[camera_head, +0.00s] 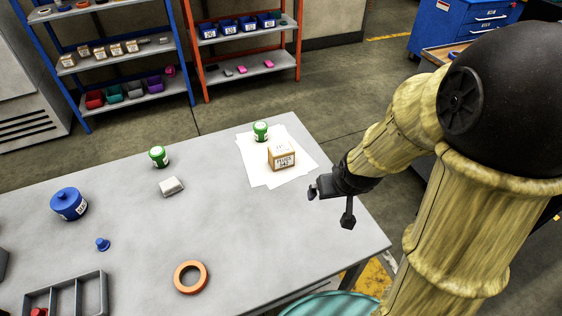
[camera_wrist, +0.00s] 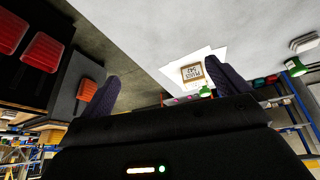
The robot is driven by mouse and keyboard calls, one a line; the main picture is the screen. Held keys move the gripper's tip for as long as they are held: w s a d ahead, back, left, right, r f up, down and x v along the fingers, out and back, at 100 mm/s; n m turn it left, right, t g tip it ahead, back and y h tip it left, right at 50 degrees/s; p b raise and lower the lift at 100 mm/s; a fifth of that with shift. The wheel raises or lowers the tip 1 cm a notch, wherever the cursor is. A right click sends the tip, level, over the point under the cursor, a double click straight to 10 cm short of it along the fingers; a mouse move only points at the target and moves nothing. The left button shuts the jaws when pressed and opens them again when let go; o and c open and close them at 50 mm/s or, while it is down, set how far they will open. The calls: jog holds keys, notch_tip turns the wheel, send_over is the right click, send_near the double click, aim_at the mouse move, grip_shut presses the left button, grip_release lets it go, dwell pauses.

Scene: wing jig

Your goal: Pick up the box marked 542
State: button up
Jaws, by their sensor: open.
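A small tan box (camera_head: 281,156) with a white label and dark print sits on white paper sheets (camera_head: 262,178) at the table's far right part. The print is too small to read surely in the head view. The box also shows in the wrist view (camera_wrist: 191,73), between the fingers and beyond them, nearer the right finger. My gripper (camera_head: 332,207) is open and empty, in front and to the right of the box, apart from it. Its fingers (camera_wrist: 165,85) are spread wide in the wrist view.
A green-lidded jar (camera_head: 260,131) stands just behind the box; another (camera_head: 158,156) is farther left near a grey-white block (camera_head: 171,187). A blue container (camera_head: 68,203), blue peg (camera_head: 102,244), orange ring (camera_head: 190,277) and grey divided tray (camera_head: 66,298) occupy the left and front. The table's middle is clear.

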aim_at(284, 153)
jog(key=w+a+f+n+t+y+b, duration=0.1)
jog(key=w+a+f+t+y+b, duration=0.1)
jog(key=w, duration=0.5)
jog(key=w+a+f+n+t+y+b, duration=0.1)
jog(key=w+a+f+t+y+b, duration=0.1)
jog(key=w+a+f+t+b, duration=0.3)
jog(key=w+f+b, duration=0.1)
jog(key=w+f, duration=0.1)
jog(key=w, duration=0.1)
jog(key=shift+w+a+f+n+t, duration=0.15)
jog(key=shift+w+a+n+t, duration=0.05)
jog(key=shift+a+n+t, duration=0.1)
jog(key=x, duration=1.1)
jog(key=shift+w+a+f+p, duration=0.15)
jog(key=shift+w+a+p, duration=0.1)
jog(key=shift+w+p, duration=0.15)
jog(key=shift+w+f, duration=0.1)
jog(key=shift+w, duration=0.05)
jog(key=shift+p+x, duration=0.35)
jog(key=shift+x, duration=2.25)
